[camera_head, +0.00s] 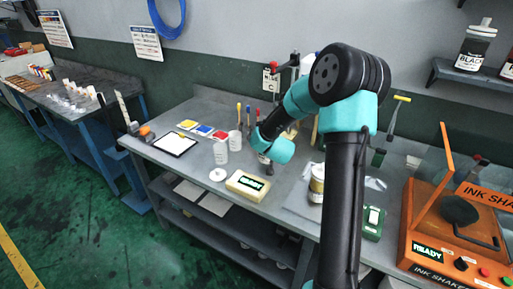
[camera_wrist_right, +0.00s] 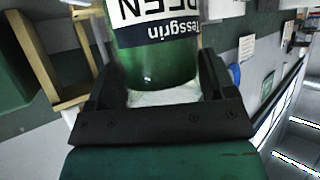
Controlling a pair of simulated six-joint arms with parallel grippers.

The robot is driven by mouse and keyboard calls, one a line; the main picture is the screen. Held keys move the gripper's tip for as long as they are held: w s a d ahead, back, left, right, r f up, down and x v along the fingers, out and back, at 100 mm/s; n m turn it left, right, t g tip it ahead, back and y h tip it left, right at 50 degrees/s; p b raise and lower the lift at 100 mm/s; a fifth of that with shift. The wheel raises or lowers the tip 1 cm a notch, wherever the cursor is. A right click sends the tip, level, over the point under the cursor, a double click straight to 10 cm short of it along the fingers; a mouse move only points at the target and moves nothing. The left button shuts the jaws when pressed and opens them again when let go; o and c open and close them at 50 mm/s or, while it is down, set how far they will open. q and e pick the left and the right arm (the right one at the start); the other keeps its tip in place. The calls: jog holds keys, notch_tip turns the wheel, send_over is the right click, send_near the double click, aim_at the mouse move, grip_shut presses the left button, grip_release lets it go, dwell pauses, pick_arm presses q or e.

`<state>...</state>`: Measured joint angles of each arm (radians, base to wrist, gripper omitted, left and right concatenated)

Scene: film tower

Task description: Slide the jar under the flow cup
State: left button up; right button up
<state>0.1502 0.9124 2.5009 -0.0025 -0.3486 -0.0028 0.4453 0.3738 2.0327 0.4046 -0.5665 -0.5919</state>
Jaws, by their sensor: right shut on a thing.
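A green jar (camera_wrist_right: 155,62) with a dark and white label, printing upside down, fills the upper middle of the right wrist view. My right gripper (camera_wrist_right: 158,88) is shut on it, one black finger on each side. In the head view my right arm reaches over the bench, and its wrist (camera_head: 272,148) hides most of the gripper and jar. I cannot clearly make out the flow cup; a stand with red parts (camera_head: 292,62) rises at the back wall, partly behind the arm. My left gripper is not in view.
An orange ink shaker (camera_head: 455,235) fills the bench's right end.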

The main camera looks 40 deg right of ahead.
jog(key=shift+d, duration=0.2)
dwell(0.3)
jog(key=w+d+f, duration=0.1)
jog(key=w+d, duration=0.1)
jog(key=d, duration=0.6)
jog(key=shift+w+d+f, duration=0.2)
jog(key=shift+w+f, duration=0.05)
jog(key=shift+w, duration=0.1)
dwell(0.8)
jog(key=shift+d+f, duration=0.1)
jog(key=shift+f, duration=0.1)
dwell(0.6)
jog(key=o, duration=1.1)
jog(key=shift+f, duration=0.1)
